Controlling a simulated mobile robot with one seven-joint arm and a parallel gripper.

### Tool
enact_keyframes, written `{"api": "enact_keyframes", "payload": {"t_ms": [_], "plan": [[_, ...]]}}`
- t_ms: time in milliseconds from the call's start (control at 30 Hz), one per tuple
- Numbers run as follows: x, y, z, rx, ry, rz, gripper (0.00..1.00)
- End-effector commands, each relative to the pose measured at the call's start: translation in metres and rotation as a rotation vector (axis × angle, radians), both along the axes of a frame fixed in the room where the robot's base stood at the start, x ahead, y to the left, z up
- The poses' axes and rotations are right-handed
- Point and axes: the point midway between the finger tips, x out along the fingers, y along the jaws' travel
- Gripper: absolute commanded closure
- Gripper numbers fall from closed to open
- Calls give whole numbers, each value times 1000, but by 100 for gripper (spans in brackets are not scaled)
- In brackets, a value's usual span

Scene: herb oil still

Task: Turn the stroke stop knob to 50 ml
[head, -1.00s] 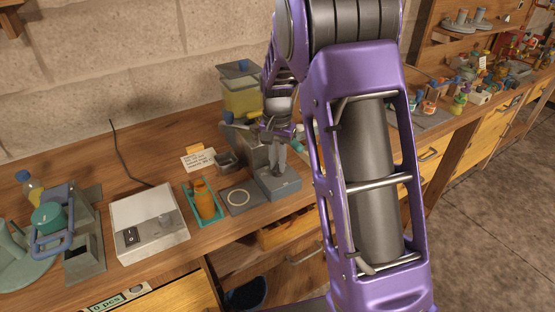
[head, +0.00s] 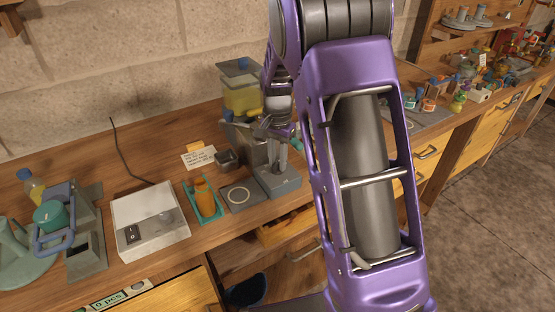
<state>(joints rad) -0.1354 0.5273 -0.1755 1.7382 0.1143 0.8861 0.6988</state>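Left of the device are a grey plate with a pale ring (head: 239,196), an orange bottle in a teal tray (head: 204,199), a written card (head: 198,157) and a white box with a black switch (head: 150,222).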

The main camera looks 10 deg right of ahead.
Motion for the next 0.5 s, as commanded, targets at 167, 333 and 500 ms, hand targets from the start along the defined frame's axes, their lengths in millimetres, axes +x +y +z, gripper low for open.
{"api": "enact_keyframes", "payload": {"t_ms": [167, 333, 500], "plan": [[0, 0, 0, 0, 0, 1, 53], [0, 0, 0, 0, 0, 2, 53], [1, 0, 10, 0, -3, 2, 53]]}}
